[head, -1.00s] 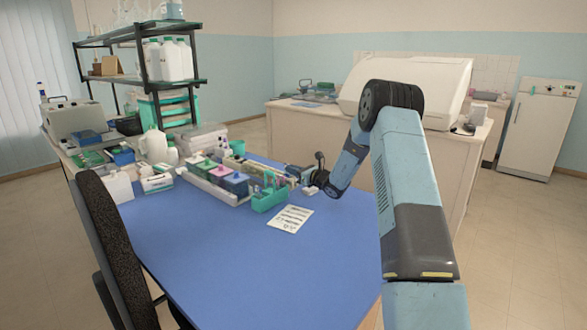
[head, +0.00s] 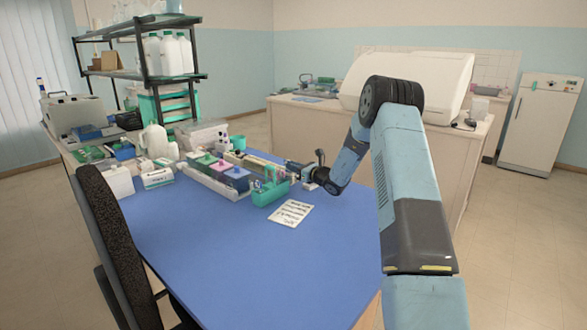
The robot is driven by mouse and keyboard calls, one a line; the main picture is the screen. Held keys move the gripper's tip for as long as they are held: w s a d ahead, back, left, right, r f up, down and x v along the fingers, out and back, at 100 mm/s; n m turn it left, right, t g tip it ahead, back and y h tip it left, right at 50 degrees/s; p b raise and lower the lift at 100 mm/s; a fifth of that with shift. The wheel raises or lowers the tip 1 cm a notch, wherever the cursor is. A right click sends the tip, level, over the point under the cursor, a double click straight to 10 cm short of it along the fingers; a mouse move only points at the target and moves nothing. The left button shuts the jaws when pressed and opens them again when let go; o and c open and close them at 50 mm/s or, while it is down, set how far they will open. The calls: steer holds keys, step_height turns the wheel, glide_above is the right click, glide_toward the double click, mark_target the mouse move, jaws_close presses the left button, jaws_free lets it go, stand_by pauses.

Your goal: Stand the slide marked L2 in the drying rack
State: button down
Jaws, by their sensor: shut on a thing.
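The teal-green drying rack (head: 268,195) stands on the blue table top, behind the paper sheet. My gripper (head: 288,175) is at the rack's right rear, close to its upper edge, with my wrist to its right. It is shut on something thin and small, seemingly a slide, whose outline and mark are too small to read. Small pale and pinkish shapes show at the top of the rack, but I cannot tell whether they are slides in it or the held one behind it. No L2 mark is legible.
A pale tray (head: 205,182) of staining jars with green, pink and blue-violet lids stands left of the rack. A printed sheet (head: 291,212) lies in front. Bottles and boxes crowd the table's far left. A dark chair (head: 112,240) stands at the left edge. The front table top is clear.

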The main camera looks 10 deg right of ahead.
steer(key=shift+a+f, duration=0.1)
steer(key=shift+f, duration=0.15)
steer(key=c, duration=1.1)
jaws_free()
steer(key=shift+f, duration=0.1)
steer(key=v, duration=1.3)
steer(key=shift+s+d, duration=0.25)
steer(key=shift+d, duration=0.1)
